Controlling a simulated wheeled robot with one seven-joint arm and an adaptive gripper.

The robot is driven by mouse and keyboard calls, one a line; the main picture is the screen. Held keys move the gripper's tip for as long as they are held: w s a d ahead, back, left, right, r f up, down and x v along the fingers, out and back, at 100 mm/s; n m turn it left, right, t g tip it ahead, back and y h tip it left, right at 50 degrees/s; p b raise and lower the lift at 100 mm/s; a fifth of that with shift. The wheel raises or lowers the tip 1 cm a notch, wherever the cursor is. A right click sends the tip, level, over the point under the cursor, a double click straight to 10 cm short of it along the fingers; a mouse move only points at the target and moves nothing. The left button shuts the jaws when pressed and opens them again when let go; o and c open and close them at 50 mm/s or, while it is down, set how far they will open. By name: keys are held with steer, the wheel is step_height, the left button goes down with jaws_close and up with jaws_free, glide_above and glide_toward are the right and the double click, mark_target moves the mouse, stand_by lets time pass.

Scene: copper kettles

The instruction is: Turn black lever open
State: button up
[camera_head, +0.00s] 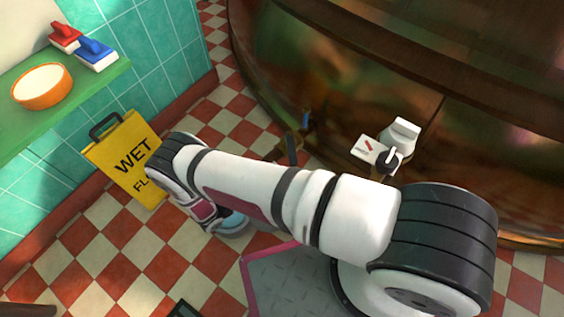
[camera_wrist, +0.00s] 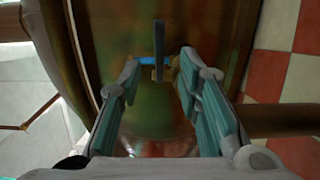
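The black lever (camera_head: 292,150) sticks up from brass pipework at the foot of the copper kettle, near the middle of the head view. In the wrist view the dark lever (camera_wrist: 159,48) stands upright in the picture, ahead of and between the fingertips. My gripper (camera_wrist: 160,68) is open, with its teal-padded fingers on either side and nothing between them. The lever looks beyond the fingertips; I cannot tell the exact gap, and no contact shows. In the head view my arm hides most of the gripper.
A blue handle (camera_head: 306,118) sits close behind the black lever and also shows in the wrist view (camera_wrist: 147,61). The large copper kettle (camera_head: 340,85) fills the right side. A white fitting (camera_head: 367,150) stands right of the lever. A yellow wet-floor sign (camera_head: 122,155) stands left.

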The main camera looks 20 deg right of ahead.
steer(key=shift+v, duration=1.2)
